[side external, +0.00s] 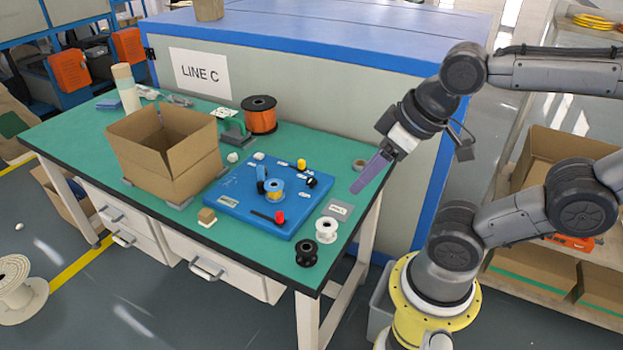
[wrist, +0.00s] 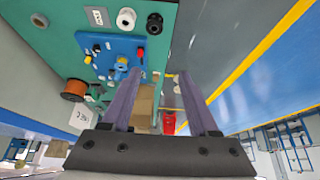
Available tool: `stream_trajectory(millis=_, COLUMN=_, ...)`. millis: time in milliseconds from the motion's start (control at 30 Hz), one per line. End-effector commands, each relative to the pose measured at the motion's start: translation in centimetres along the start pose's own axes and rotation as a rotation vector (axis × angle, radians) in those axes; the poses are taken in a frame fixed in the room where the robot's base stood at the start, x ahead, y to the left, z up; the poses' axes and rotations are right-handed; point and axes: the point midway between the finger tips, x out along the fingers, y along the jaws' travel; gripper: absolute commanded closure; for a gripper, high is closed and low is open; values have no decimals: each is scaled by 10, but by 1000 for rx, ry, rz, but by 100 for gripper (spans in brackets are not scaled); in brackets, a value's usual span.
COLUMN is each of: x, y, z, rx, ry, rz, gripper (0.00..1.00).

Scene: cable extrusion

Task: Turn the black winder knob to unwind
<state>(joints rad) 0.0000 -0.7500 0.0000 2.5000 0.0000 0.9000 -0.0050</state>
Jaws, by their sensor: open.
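The blue winder board (side external: 235,207) lies on the green table, with a small blue spool (side external: 275,190) at its middle. A black knob (side external: 312,182) stands on the right part of the board. A black upright piece (side external: 262,187) stands beside the spool; I cannot tell surely which is the winder knob. A yellow knob (side external: 301,163) and a red knob (side external: 279,217) are also on the board. My gripper (side external: 357,187) is right of the board, above the table's right edge, touching nothing. In the wrist view my gripper (wrist: 161,75) is open and empty, its purple fingers wide apart.
A white spool (side external: 327,230) and a black spool (side external: 306,254) stand at the front right of the board. An open cardboard box (side external: 165,160) is left of it. An orange spool (side external: 259,113) stands behind. Free air lies between my gripper and the board.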

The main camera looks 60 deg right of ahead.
Motion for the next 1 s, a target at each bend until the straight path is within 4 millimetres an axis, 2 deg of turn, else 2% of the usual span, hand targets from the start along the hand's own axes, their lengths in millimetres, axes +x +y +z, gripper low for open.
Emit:
stream_trajectory(millis=167, x=-2, y=3, z=-4, rx=-165, ry=10, rz=13, gripper=30)
stream_trajectory(millis=267, x=-12, y=11, z=-27, rx=-392, ry=36, rz=59, gripper=30)
stream_trajectory(millis=333, x=-13, y=21, z=-50, rx=-579, ry=14, rz=102, gripper=30)
stream_trajectory(millis=467, x=1, y=46, z=-98, rx=-923, ry=-88, rz=167, gripper=30)
stream_trajectory(millis=600, x=40, y=80, z=-146, rx=-1263, ry=-258, rz=183, gripper=30)
stream_trajectory(millis=733, x=91, y=113, z=-174, rx=-1494, ry=-415, rz=142, gripper=30)
stream_trajectory(millis=867, x=148, y=143, z=-181, rx=-1626, ry=-549, rz=66, gripper=30)
stream_trajectory(millis=1000, x=195, y=165, z=-168, rx=-1635, ry=-639, rz=-10, gripper=30)
